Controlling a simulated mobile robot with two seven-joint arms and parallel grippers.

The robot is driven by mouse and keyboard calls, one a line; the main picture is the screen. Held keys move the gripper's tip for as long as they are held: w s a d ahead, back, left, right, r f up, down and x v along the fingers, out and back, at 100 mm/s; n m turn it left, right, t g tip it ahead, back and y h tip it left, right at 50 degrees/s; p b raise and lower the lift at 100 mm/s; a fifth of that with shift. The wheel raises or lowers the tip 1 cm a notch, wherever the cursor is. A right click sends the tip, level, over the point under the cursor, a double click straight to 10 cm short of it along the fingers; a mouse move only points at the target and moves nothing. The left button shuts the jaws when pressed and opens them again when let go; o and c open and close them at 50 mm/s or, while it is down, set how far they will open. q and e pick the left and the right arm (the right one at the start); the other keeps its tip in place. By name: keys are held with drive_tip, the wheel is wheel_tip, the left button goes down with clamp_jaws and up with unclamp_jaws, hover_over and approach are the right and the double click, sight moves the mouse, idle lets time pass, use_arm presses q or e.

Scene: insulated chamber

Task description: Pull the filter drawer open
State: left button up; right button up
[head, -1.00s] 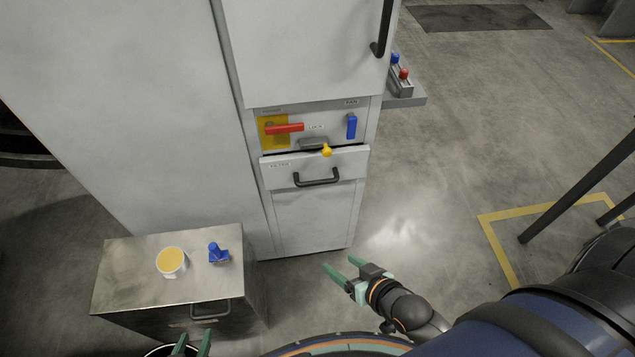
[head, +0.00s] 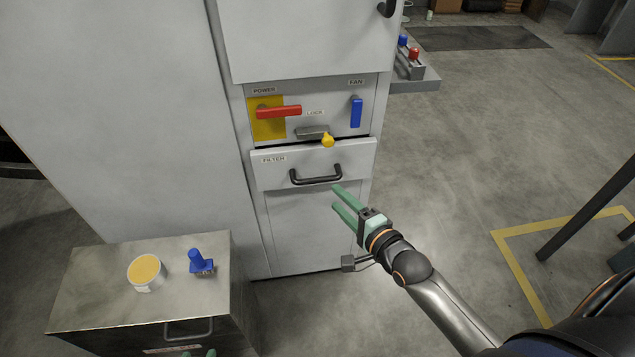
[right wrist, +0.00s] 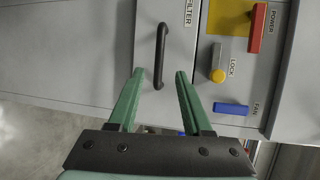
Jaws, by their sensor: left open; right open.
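The filter drawer (head: 272,177) is a light grey front labelled FILTER, with a black bar handle (head: 316,180). It sits flush below the control panel and looks shut. My right gripper (head: 338,198) is open just below and right of the handle. In the right wrist view the handle (right wrist: 161,58) runs upright between and ahead of the open fingers (right wrist: 157,75), and I see no contact. A yellow knob (head: 327,141) on the LOCK fitting (head: 311,132) is just above the drawer's top edge. My left gripper (head: 199,354) barely shows at the bottom edge.
A red POWER lever (head: 278,112) on a yellow plate and a blue FAN lever (head: 356,112) are above the drawer. A metal cabinet (head: 95,285) at lower left carries a yellow-topped white tub (head: 146,272) and a blue-handled object (head: 200,264).

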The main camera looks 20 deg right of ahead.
sight(319, 182)
drive_tip(key=b+x, duration=0.2)
drive_tip(key=x, duration=0.6)
drive_tip(key=shift+w+f, duration=0.2)
drive_tip(key=shift+w, duration=0.05)
drive_tip(key=shift+w+a, duration=0.1)
drive_tip(key=shift+w, duration=0.2)
drive_tip(key=shift+w+a, duration=0.1)
drive_tip(key=shift+w, duration=0.2)
drive_tip(key=shift+c, duration=0.2)
drive_tip(key=c, duration=0.7)
clamp_jaws()
